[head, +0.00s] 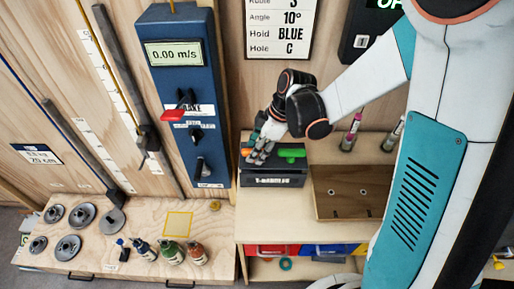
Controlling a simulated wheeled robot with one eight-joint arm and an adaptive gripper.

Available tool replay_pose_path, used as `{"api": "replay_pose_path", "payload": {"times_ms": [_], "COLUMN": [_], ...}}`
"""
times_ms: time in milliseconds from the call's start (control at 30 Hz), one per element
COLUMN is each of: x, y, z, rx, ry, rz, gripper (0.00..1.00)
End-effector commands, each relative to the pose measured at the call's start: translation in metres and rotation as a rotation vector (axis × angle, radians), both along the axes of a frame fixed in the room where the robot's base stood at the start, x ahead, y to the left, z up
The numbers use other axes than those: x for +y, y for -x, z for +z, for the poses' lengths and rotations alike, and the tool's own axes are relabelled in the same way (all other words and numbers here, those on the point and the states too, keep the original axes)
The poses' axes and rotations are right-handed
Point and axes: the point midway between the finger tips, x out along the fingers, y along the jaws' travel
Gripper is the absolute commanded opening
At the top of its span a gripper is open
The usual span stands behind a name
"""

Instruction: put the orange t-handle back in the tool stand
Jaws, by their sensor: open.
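The tool stand (272,180) is a dark box with a white label on its front, on the wooden bench in the head view. A green t-handle (291,153) stands in its right part. My gripper (257,157) is open and points down at the left part of the stand's top. A small orange-red patch (246,152) shows beside the fingers and may be the orange t-handle. My fingers hide most of that spot, so I cannot tell whether it sits in a hole or touches them.
A blue panel (178,90) with knobs and a red lever rises at left. A lower wooden surface holds grey discs (68,248) and several small bottles.

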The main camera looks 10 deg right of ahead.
Motion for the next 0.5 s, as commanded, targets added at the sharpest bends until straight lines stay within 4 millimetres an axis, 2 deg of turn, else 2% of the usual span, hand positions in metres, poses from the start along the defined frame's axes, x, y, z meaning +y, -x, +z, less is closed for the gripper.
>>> {"api": "replay_pose_path", "payload": {"times_ms": [167,500], "x": [-0.005,-0.029], "y": [0.001,0.005], "z": [0.013,0.071], "rx": [0.000,0.001], "ry": [0.000,0.000], "rz": [-0.001,-0.002], "gripper": [0.43,0.43]}}
